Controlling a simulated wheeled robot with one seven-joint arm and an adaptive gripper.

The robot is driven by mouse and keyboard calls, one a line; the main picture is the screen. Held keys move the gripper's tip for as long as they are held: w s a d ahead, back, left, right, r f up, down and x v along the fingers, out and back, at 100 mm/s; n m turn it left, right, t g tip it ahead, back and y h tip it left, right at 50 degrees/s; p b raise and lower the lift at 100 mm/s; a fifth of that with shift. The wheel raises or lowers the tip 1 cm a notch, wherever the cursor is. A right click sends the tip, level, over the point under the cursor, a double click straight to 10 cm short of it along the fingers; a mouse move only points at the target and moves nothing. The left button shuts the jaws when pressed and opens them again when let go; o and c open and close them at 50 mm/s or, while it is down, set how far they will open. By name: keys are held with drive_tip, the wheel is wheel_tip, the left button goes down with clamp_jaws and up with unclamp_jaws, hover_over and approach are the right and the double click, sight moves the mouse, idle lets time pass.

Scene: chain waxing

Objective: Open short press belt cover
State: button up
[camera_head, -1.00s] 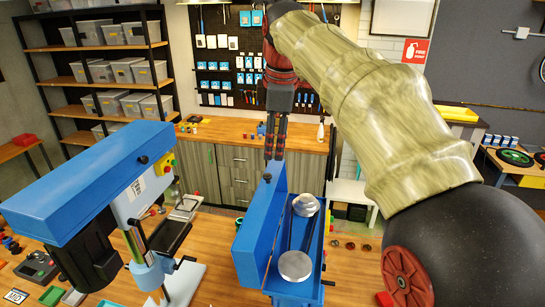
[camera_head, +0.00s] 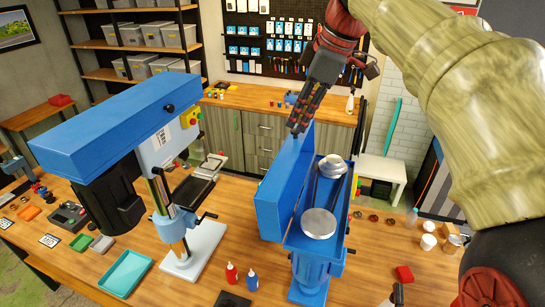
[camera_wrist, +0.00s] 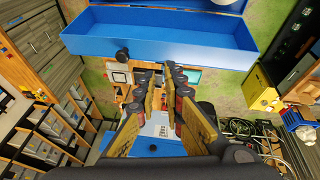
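The short press (camera_head: 318,238) is the blue machine at centre right in the head view. Its blue belt cover (camera_head: 284,182) stands swung up on the left side, leaving two silver pulleys (camera_head: 319,223) and the belt uncovered. My gripper (camera_head: 297,130) is above the cover's upper far end, fingers pointing down at a small black knob there; contact cannot be told. In the wrist view the cover's hollow inside (camera_wrist: 170,42) and black knob (camera_wrist: 122,57) lie beyond and left of the fingertips. The fingers (camera_wrist: 163,72) have a narrow gap with nothing between them.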

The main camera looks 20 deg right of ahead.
sight(291, 165)
drive_tip(key=a+y, duration=0.2)
drive_tip(key=a, duration=0.1)
drive_tip(key=a+m, duration=0.1)
drive_tip(key=a, duration=0.1)
drive_tip(key=shift+w+a+f+y, duration=0.1)
drive_tip(key=shift+a+f+y, duration=0.15)
drive_tip(key=shift+y, duration=0.15)
clamp_jaws()
wheel_tip(291, 165, down, 8)
drive_tip(key=w+a+p, duration=0.1)
drive_tip(key=p, duration=0.2)
drive_tip(key=shift+a, duration=0.2)
drive_tip(key=shift+s+d+r, duration=0.1)
drive_tip(key=shift+d, duration=0.05)
